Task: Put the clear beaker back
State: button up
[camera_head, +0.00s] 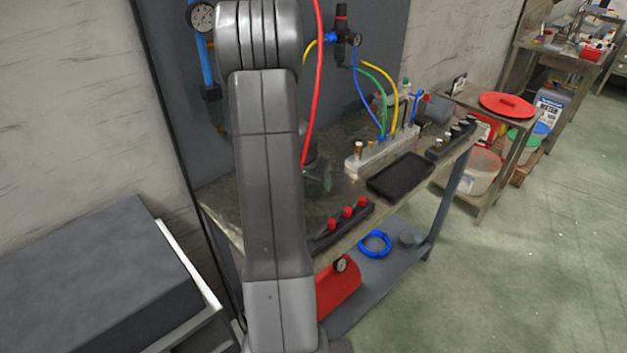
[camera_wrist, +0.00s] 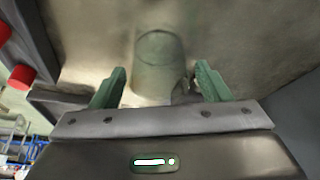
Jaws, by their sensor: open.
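The clear beaker (camera_wrist: 160,48) shows in the wrist view as a see-through greenish cylinder on the worn bench top, just beyond and between my fingers. My gripper (camera_wrist: 161,70) has its two green fingers spread wide, one on each side of the beaker's near part, with no visible contact. Whether the fingers reach fully around it, I cannot tell. In the head view my gripper (camera_head: 320,176) is low over the bench top, partly hidden behind my arm. The beaker cannot be made out clearly there.
The bench (camera_head: 345,140) carries a black tray (camera_head: 400,176), a pale manifold with hoses (camera_head: 383,150) and a dark strip with red knobs (camera_head: 341,220) at its front edge. A blue hose coil (camera_head: 374,243) and red tank (camera_head: 337,287) are below.

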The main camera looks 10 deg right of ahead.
jog(key=shift+r, duration=0.15)
jog(key=shift+r, duration=0.2)
jog(key=v, duration=1.1)
jog(key=shift+r, duration=0.35)
jog(key=shift+s+f, duration=0.1)
jog(key=shift+f, duration=0.05)
jog(key=x, duration=1.2)
jog(key=shift+f, duration=0.15)
jog(key=shift+a+r, duration=0.1)
jog(key=shift+r, duration=0.15)
